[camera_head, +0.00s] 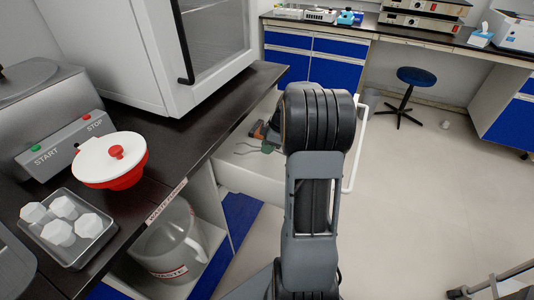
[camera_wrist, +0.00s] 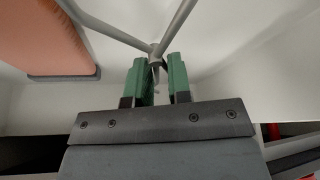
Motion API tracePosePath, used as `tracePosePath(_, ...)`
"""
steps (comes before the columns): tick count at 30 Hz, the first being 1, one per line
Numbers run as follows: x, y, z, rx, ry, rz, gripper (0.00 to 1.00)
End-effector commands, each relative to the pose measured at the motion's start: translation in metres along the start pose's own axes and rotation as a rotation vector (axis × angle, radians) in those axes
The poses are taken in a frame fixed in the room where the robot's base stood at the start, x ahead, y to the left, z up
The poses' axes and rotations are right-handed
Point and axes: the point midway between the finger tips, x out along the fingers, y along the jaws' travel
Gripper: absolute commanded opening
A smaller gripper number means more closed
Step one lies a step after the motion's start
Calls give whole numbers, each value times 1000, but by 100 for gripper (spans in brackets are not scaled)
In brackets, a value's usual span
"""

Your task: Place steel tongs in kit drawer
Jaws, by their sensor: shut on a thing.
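The steel tongs (camera_wrist: 174,28) are grey metal rods that meet at a joint between my gripper's green fingers (camera_wrist: 162,82) in the wrist view. My gripper is shut on them near that joint. The rods spread away toward the top of the picture. The kit drawer (camera_head: 265,188) is pulled open with white walls, and a pale drawer interior (camera_wrist: 225,65) fills the wrist view behind the tongs. The tongs are over or inside the drawer; I cannot tell whether they touch its floor. In the head view my arm hides much of the drawer and gripper.
An orange flat item (camera_wrist: 38,40) lies in the drawer at the upper left of the wrist view. The dark counter (camera_head: 190,140) beside it holds a white cabinet (camera_head: 145,45), a red-and-white lidded bowl (camera_head: 108,162) and a tray (camera_head: 78,255) of white pieces.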

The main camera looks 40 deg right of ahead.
Motion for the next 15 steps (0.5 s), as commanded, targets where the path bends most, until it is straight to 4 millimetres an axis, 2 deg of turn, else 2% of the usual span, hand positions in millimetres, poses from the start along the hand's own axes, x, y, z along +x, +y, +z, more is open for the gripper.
tracePosePath(3, 19, 0, 8, 0, 0, -3, 0)
tracePosePath(6, 28, 0, 11, 1, 0, -1, 0)
tracePosePath(15, 29, 0, 12, 0, 0, 0, 0)
